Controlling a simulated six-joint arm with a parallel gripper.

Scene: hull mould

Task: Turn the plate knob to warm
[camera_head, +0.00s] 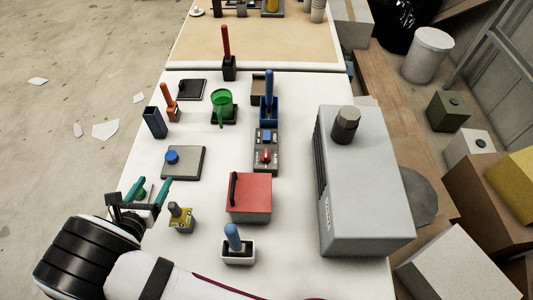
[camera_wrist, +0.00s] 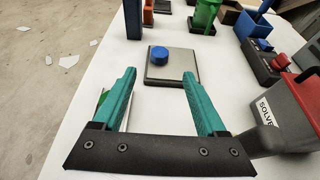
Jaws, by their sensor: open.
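A square grey plate unit (camera_head: 187,168) lies on the white table with a round blue knob (camera_head: 171,157) on its top. The plate (camera_wrist: 185,69) and blue knob (camera_wrist: 157,56) also show in the wrist view, ahead of my fingertips. A dark panel (camera_head: 266,168) right of the plate carries a red knob (camera_head: 266,155) with small white markings and a blue block (camera_head: 266,137); the marking words are too small to read. My gripper (camera_head: 148,188) is open, with teal fingers apart and nothing held, at the table's left side, nearer the front than the plate.
A yellow block with a grey knob (camera_head: 181,218) stands right of my gripper. A red-lidded box (camera_head: 248,198) and a white holder with a blue handle (camera_head: 238,250) stand farther right. A large grey machine (camera_head: 362,190) fills the right side. Bare table surrounds the plate.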

